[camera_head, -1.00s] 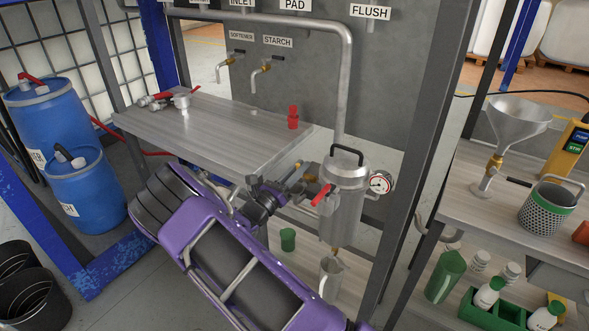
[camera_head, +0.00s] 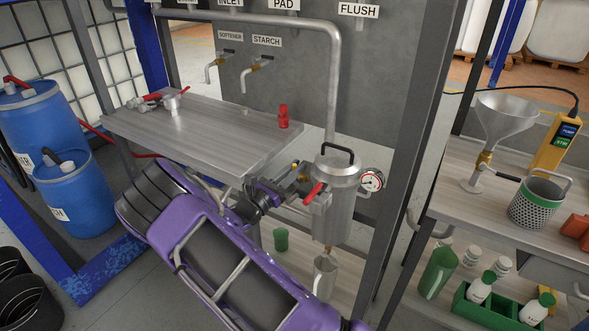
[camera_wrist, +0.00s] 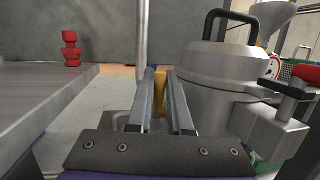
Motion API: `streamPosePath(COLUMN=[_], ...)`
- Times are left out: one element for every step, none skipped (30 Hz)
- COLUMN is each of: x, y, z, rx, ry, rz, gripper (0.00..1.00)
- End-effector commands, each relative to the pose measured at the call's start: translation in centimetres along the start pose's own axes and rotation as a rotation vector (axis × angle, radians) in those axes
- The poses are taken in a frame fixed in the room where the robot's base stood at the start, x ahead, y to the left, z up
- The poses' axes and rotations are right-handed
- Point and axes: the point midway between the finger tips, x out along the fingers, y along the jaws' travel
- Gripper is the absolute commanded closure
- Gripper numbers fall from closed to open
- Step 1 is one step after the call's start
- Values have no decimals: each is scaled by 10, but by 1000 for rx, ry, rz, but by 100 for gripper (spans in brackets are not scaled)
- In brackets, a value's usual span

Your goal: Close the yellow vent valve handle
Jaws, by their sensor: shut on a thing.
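The yellow vent valve handle (camera_wrist: 161,84) shows in the wrist view as an upright yellow piece between my fingers, beside the steel pot. My gripper (camera_wrist: 160,92) is shut on it; the fingers hide much of the handle. In the head view my gripper (camera_head: 291,186) reaches in from the left, low beside the steel pot (camera_head: 334,207). There the handle is too small and covered to make out clearly.
A red valve lever (camera_head: 314,193) sits close to my gripper on the pot's front. A pressure gauge (camera_head: 372,180) is on the pot's right side. The steel table (camera_head: 200,130) lies left of my gripper, with a red fitting (camera_head: 283,117) near its corner.

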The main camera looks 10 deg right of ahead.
Motion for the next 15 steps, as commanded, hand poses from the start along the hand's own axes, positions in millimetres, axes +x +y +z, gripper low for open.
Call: streamPosePath(x=[-1,-1,-1,-1,-1,0,0,0,0,0,0,0,0,0,-1], y=[-2,-2,-1,-1,-1,-1,-1,-1,-1,-1,-1,-1,-1,-1,0], z=[-2,-2,-2,-2,-2,-2,-1,-1,-1,-1,-1,-1,-1,-1,-1], rx=[-1,-1,-1,-1,-1,-1,-1,-1,-1,-1,-1,-1,-1,-1,-1], ry=[5,4,4,4,3,3,3,3,2,2,2,2,2,2,2], rz=[-3,-3,-3,-3,-2,-2,-2,-2,-2,-2,-2,-2,-2,-1,-1], gripper=[100,77,70,64,59,52,52,52,52,52,52,52,52,52,52])
